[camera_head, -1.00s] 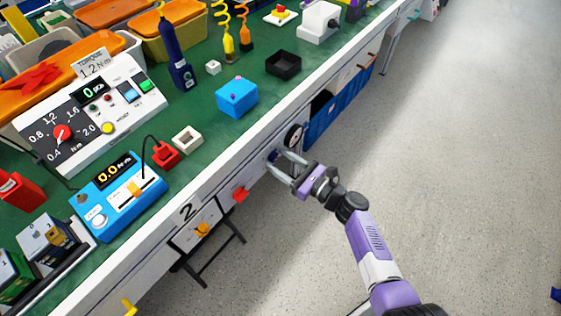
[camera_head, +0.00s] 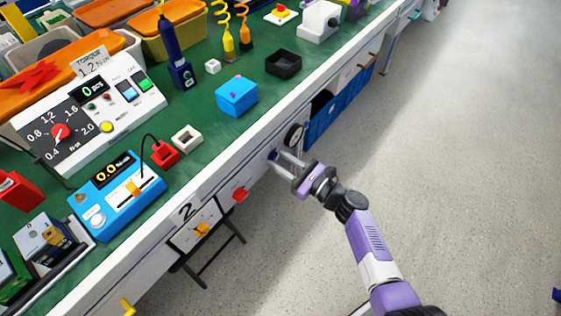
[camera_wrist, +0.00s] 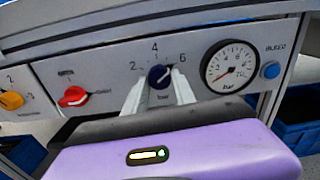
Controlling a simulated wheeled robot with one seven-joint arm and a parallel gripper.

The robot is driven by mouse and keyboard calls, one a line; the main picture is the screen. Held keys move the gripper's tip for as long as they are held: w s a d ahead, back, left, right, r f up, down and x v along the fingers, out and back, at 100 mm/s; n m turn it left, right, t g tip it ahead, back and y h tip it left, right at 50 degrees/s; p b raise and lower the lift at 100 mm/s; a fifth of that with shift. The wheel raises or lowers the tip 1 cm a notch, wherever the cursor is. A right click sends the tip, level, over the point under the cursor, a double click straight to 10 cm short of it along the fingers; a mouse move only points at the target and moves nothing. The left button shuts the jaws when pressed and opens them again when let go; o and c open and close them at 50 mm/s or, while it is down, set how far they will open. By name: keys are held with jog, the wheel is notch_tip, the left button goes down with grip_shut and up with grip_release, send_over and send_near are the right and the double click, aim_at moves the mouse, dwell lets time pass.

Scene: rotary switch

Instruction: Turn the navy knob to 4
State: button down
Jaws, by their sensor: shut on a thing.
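In the head view my gripper (camera_head: 282,161) reaches the panel, and only a little of the navy knob (camera_head: 272,154) shows.
Right of the knob are a round pressure gauge (camera_wrist: 229,67) and a blue button (camera_wrist: 270,70). Blue bins (camera_head: 333,115) stand under the bench.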

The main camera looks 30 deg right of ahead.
jog(key=n+b, duration=0.1)
jog(key=n, duration=0.1)
jog(key=n+b, duration=0.3)
jog(key=b, duration=0.1)
jog(key=shift+f+n, duration=0.3)
jog(key=shift+n, duration=0.1)
jog(key=n+b, duration=0.4)
jog(key=n, duration=0.1)
jog(key=shift+d+r, duration=0.1)
jog(key=shift+r, duration=0.1)
jog(key=shift+b, duration=0.3)
jog(key=c, duration=1)
grip_release()
jog(key=shift+r, duration=0.1)
jog(key=shift+c, duration=0.2)
jog(key=shift+s, duration=0.1)
jog(key=v, duration=0.7)
jog(key=shift+s+p, duration=0.3)
jog(key=shift+p, duration=0.05)
